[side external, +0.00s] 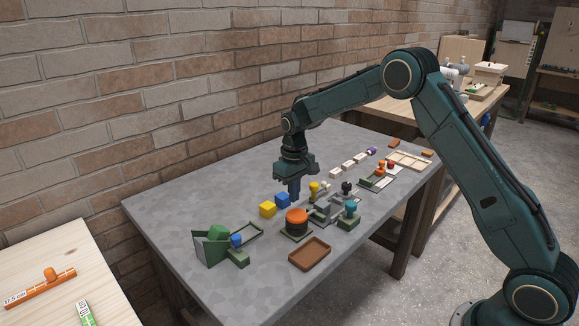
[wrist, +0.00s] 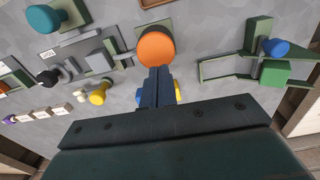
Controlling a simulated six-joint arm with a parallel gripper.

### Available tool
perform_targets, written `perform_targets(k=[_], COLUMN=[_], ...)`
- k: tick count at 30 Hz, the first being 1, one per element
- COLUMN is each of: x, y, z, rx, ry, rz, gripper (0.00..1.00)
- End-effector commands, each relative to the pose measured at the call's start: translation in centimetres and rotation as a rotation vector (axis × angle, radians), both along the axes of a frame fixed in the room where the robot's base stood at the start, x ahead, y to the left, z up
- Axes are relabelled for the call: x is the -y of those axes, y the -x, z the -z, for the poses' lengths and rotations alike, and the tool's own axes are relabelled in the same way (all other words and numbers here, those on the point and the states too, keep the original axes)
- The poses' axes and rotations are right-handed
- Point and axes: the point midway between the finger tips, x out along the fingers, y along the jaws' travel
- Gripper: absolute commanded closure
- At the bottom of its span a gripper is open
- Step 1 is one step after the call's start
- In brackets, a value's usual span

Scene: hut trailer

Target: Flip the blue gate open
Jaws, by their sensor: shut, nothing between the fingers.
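A green fixture at the near left of the grey table has a blue knob (side external: 237,241) on it, beside a tilted green plate (side external: 210,246) and a low green frame (side external: 248,234). In the wrist view the blue knob (wrist: 275,47) is at the right, with a green block (wrist: 274,72) below it. I cannot tell for sure which part is the blue gate. My gripper (side external: 295,194) points down, shut and empty, behind the orange-topped round piece (side external: 297,215), well to the right of the blue knob. Its closed fingers (wrist: 157,88) also show in the wrist view.
A blue cube (side external: 281,200) and a yellow cube (side external: 267,209) stand close to my fingers. A brown tray (side external: 310,254) lies at the front edge. A teal knob (side external: 351,207), a yellow knob (side external: 314,187) and several small fixtures fill the right. The table's back left is clear.

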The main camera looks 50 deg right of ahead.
Motion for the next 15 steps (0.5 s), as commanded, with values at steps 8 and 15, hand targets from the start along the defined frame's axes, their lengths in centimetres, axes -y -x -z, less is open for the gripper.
perform_targets(k=[8, 15], x=[-4.6, -10.4], y=[-2.2, -4.1], z=[-1.2, -2.9], rx=[0.074, 0.189], ry=[0.057, 0.096], rz=[0.155, 0.364], gripper=[1.0, 1.0])
